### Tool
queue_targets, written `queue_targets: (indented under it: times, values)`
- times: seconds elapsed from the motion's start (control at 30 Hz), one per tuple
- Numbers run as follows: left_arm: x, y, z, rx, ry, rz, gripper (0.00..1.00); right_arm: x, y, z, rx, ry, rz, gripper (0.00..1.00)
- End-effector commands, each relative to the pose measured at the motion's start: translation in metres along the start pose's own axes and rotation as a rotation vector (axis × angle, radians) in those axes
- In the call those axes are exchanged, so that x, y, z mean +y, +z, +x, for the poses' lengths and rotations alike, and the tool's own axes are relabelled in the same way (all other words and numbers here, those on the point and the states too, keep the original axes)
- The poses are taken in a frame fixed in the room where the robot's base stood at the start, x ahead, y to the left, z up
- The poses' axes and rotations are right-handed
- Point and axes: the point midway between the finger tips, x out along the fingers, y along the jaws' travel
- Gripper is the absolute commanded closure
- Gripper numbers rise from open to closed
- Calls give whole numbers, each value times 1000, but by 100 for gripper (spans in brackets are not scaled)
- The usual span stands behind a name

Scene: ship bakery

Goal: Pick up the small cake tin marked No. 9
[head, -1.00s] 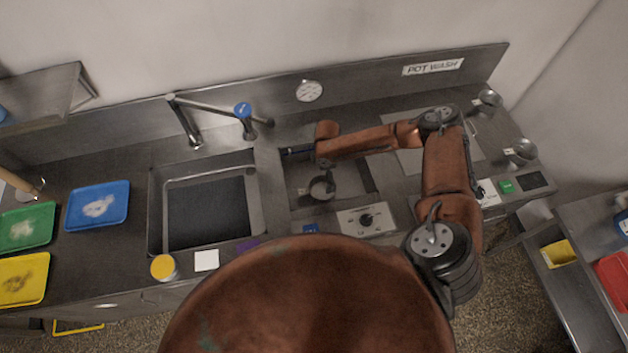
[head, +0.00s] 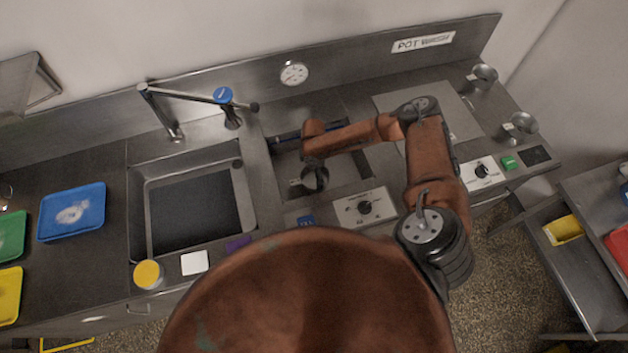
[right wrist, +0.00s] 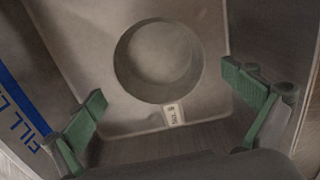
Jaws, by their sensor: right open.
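A small round grey tin (right wrist: 158,52) shows in the right wrist view, seen from above into its open mouth. A small pale label (right wrist: 173,114) with dark print is at its near edge; the print is too small to read surely. My right gripper (right wrist: 165,88) is open, with green-padded fingers apart on the left and right. The tin is ahead of and between them, not touched. In the head view my right gripper (head: 309,182) points down into the right-hand basin, and I cannot make out the tin apart from it. My left gripper is not in view.
The right-hand basin (head: 290,165) has steel walls, with a blue fill line (right wrist: 22,100) in the wrist view. A sink (head: 190,212) with a tap lies to its left. A dial panel (head: 362,208) is in front. Coloured trays are at far left.

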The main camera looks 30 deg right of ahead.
Motion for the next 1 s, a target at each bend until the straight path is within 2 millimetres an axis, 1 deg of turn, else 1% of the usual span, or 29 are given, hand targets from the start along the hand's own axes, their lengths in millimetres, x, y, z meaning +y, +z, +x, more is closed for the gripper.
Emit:
queue_targets:
  times: [0.13, 0.2, 0.3, 0.4, 0.5, 0.7, 1.0]
  values:
    - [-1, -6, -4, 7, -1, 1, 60, 0, 0, 15, -1, -1, 0, 0]
    - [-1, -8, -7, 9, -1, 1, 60, 0, 0, 26, -2, -1, 0, 0]
    - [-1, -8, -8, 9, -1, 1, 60, 0, 0, 41, -1, -1, 0, 0]
    - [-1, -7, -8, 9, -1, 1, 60, 0, 1, 52, -1, -1, 1, 0]
    - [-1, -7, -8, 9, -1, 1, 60, 0, 1, 56, 0, 0, 1, 0]
    - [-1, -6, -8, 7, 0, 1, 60, 0, 1, 56, 0, 0, 1, 1]
    - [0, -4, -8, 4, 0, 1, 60, 0, 1, 56, 0, 0, 1, 21]
